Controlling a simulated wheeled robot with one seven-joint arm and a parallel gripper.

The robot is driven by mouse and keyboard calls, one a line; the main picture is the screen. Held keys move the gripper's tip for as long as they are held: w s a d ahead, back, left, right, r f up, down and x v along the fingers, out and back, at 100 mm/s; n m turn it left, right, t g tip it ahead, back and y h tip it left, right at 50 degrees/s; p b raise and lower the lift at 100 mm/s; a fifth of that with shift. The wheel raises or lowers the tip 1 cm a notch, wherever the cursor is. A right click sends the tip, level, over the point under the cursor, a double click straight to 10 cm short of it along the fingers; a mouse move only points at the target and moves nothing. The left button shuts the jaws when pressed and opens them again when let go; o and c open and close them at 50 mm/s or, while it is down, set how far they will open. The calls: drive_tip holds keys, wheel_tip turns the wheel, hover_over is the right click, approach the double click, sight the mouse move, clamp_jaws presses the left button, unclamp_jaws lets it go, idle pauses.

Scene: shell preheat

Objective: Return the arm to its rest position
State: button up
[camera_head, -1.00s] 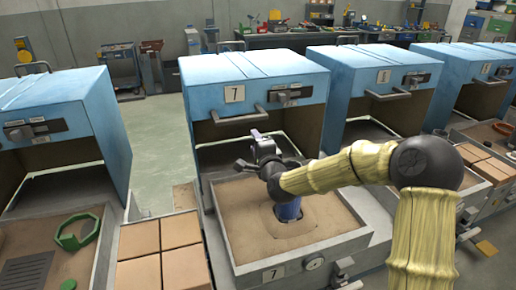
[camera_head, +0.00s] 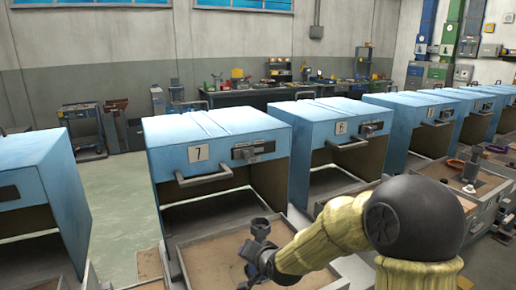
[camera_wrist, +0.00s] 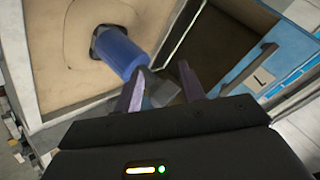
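My gripper (camera_head: 257,232) is above the sand tray (camera_head: 178,262) in front of oven 7 (camera_head: 215,130). The cylinder does not show in the head view now. My arm reaches in from the lower right of the head view.
Oven 6 (camera_head: 336,135) and more blue ovens run to the right; another oven (camera_head: 40,200) stands at left. A handle (camera_head: 205,178) juts from oven 7. A workbench (camera_head: 270,97) stands by the back wall. Clear floor (camera_head: 118,190) lies between the left ovens.

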drive_tip(key=s+d+f+n+g+h, duration=0.2)
drive_tip(key=s+d+g+h, duration=0.1)
drive_tip(key=s+d, duration=0.65)
drive_tip(key=s+d+f+n+g+h, duration=0.15)
drive_tip(key=s+d+g, duration=0.25)
drive_tip(key=s+d, duration=0.55)
drive_tip(key=w+a+p+v, duration=0.1)
drive_tip(key=a+p+v, duration=0.1)
drive_tip(key=p+v, duration=1.3)
drive_tip(key=shift+r+n, duration=0.45)
drive_tip(key=shift+h, duration=0.25)
